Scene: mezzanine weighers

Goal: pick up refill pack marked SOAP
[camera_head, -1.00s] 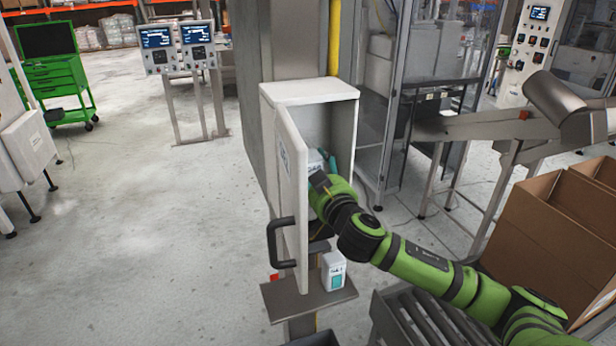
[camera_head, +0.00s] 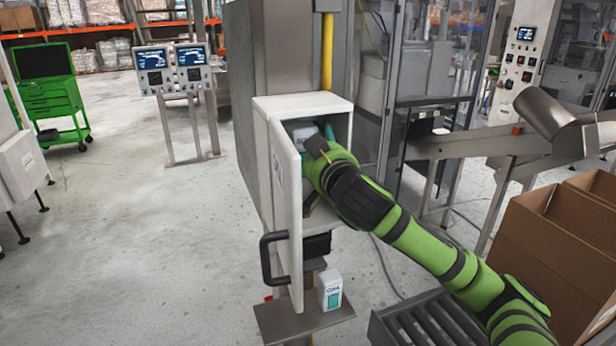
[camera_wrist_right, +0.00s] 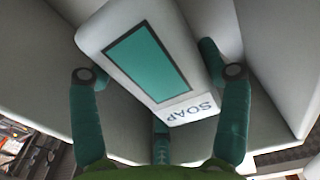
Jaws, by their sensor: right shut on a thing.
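The refill pack marked SOAP (camera_wrist_right: 185,88) is white with a teal panel and fills the middle of the right wrist view. My right gripper (camera_wrist_right: 160,80) has its teal fingers on both sides of the pack and is shut on it. In the head view my right arm reaches into the open white cabinet, and the right gripper (camera_head: 318,146) is mostly hidden by my wrist. A pale part of the pack (camera_head: 302,132) shows there inside the cabinet. My left gripper is not in view.
The cabinet door (camera_head: 286,215) stands open on the left, with a black handle (camera_head: 268,258). A white and teal pack (camera_head: 329,290) stands on the small shelf (camera_head: 288,322) below. Cardboard boxes (camera_head: 545,235) and a roller conveyor (camera_head: 420,328) are at right.

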